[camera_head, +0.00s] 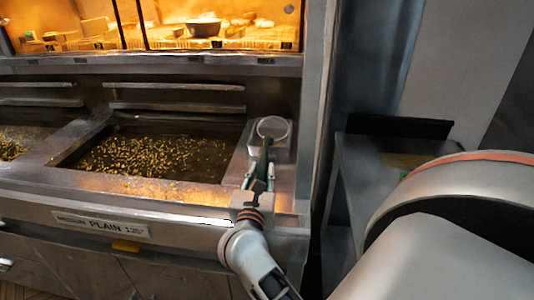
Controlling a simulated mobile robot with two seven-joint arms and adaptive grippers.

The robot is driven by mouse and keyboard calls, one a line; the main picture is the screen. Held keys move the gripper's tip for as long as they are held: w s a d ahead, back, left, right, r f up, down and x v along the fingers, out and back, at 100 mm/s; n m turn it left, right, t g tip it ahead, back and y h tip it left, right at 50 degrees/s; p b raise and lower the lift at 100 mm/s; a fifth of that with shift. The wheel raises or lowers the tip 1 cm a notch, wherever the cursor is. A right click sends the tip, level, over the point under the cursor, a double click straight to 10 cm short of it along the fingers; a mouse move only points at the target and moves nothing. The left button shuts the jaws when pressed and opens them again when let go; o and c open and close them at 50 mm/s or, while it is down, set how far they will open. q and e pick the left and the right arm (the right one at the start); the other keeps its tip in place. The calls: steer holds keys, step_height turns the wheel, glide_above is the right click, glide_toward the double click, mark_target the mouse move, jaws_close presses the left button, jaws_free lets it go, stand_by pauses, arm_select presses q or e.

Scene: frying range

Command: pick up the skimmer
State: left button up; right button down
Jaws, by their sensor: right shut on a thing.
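The skimmer (272,127) shows a round grey head at the right end of the fryer top, beside the right-hand oil vat. Its handle runs from the head toward me, into my right gripper (259,172). My right gripper is shut on the handle, above the metal strip beside the vat. The gripper hides much of the handle. I cannot tell whether the skimmer still touches the metal top. My left gripper is not in view.
The right-hand vat (217,188) holds oil with floating golden bits; another vat (12,146) is at the left. A lit warming cabinet (175,45) stands behind. A dark shelf unit (345,160) stands to the right, past a metal post.

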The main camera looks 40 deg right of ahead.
step_height(320, 180, up, 9)
steer(key=shift+r+p, duration=0.2)
steer(key=shift+p, duration=0.6)
steer(key=shift+r, duration=0.35)
